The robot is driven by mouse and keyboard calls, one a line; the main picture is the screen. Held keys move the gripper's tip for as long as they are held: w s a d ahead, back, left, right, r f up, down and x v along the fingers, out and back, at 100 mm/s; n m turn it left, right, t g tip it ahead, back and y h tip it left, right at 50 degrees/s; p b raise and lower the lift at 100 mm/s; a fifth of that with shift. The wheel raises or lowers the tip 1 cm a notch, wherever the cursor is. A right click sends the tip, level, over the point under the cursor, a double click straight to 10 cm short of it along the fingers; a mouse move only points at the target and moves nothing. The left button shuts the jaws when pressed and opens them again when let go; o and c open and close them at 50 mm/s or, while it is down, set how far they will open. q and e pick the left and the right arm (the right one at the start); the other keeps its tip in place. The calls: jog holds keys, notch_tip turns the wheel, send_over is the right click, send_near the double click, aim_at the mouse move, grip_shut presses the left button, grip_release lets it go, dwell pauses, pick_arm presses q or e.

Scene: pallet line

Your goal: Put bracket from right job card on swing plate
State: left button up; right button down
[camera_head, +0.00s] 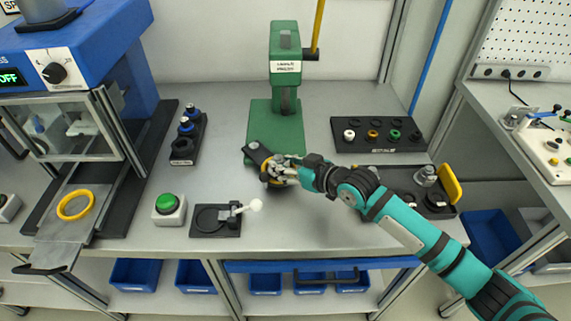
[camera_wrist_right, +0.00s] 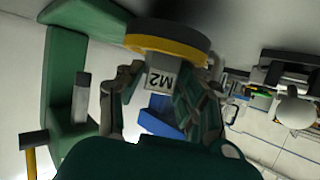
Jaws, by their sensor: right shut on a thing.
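My right gripper (camera_head: 277,172) is shut on a dark part with a round, yellow-banded end, which I take as the bracket (camera_head: 257,153). It is held just in front of the green press. A grey plate with a yellow ring, possibly the swing plate (camera_head: 54,232), juts from the blue machine at far left, apart from my gripper. I cannot make out the right job card. My left gripper is not in view.
A green press (camera_head: 275,125) stands at the back centre. A green button box (camera_head: 169,209) and a black fixture with a white-knobbed lever (camera_head: 217,230) are at the front. Black trays (camera_head: 378,148) lie at right, partly behind my arm.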

jog(key=shift+f, duration=0.15)
jog(key=c, duration=1.1)
grip_release()
jog(key=shift+r, duration=0.3)
jog(key=v, duration=1.2)
jog(key=shift+f+b, duration=0.2)
jog(key=shift+b, duration=0.15)
